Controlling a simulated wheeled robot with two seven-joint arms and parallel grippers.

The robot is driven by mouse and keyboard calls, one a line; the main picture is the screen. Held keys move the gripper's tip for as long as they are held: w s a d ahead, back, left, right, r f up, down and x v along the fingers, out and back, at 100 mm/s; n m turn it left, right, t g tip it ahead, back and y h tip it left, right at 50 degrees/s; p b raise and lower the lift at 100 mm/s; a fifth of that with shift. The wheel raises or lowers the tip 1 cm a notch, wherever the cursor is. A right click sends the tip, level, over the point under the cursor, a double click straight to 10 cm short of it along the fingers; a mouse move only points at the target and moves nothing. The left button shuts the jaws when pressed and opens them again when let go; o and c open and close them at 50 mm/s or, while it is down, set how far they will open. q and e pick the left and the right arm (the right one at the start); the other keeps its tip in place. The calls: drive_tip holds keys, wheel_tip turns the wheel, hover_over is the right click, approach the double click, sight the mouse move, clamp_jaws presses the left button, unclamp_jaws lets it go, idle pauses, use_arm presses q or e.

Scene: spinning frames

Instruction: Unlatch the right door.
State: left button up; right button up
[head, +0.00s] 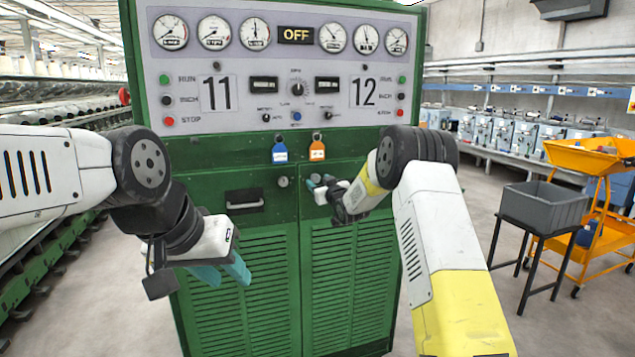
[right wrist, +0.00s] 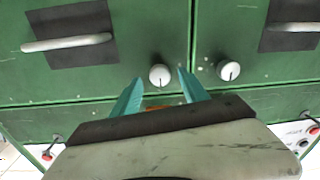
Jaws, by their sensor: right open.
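A green cabinet (head: 300,260) has two louvred lower doors side by side. The right door (head: 348,285) has a round pale knob (right wrist: 160,75) near its upper inner corner and a bar handle (right wrist: 67,42) on a dark plate. The right wrist view is upside down against the head view. My right gripper (head: 322,186) is open in front of the right door, its teal fingertips (right wrist: 155,88) on either side of that knob; contact is unclear. It hides the right handle in the head view. My left gripper (head: 222,274) hangs before the left door (head: 240,300), seemingly empty.
The left door has its own knob (head: 283,182) and handle (head: 244,199). A blue tag (head: 280,153) and an orange tag (head: 317,151) hang above the doors. A grey bin (head: 545,205) on a black stand and an orange cart (head: 590,160) stand to the right.

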drive_tip(key=shift+x, duration=1)
clamp_jaws()
idle(0.8)
